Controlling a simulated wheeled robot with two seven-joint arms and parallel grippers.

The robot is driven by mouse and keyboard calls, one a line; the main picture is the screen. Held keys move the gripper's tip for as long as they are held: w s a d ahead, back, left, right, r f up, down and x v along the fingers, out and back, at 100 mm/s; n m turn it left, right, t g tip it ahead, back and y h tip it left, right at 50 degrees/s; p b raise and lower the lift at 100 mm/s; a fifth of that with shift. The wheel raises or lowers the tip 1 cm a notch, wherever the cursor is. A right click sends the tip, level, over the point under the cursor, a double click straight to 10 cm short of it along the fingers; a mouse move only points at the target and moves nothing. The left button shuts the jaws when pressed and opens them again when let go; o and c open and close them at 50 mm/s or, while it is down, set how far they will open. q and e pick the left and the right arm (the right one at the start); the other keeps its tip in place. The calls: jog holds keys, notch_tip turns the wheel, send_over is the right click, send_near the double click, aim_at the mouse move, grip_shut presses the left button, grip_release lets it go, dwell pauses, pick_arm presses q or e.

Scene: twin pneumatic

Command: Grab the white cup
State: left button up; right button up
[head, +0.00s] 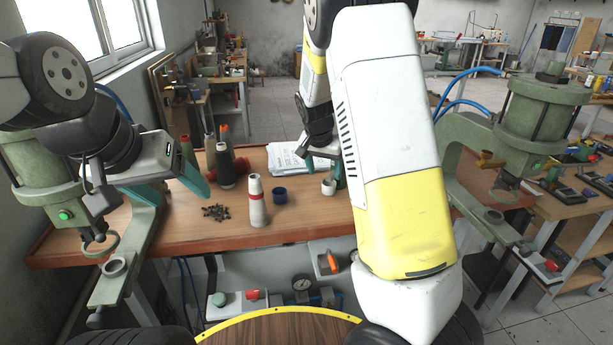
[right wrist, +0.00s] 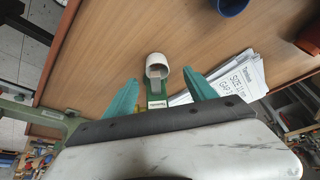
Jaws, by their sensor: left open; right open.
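The white cup (head: 328,188) stands on the wooden workbench, right of centre in the head view. The right wrist view shows the cup (right wrist: 156,60) just beyond the fingertips, roughly midway between them. My right gripper (right wrist: 160,84) has its two teal fingers spread, with nothing held between them. In the head view the right gripper (head: 323,168) is close above and behind the cup, partly hidden by my own arm. My left gripper (head: 195,180) is open and empty over the left side of the bench, away from the cup.
A dark blue cup (head: 280,195) stands left of the white cup. Further left are a white-and-red cone (head: 257,205), small dark pieces (head: 216,212) and thread spools (head: 225,165). Papers (head: 287,158) lie behind. Green presses (head: 545,110) flank the bench (head: 190,228).

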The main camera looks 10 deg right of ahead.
aim_at(329, 183)
jog(key=shift+w+f, duration=0.25)
jog(key=shift+f, duration=0.15)
jog(key=x, duration=0.4)
jog(key=d+x, duration=0.1)
jog(key=x, duration=0.2)
jog(key=shift+r, duration=0.15)
jog(key=shift+c, duration=0.3)
grip_shut()
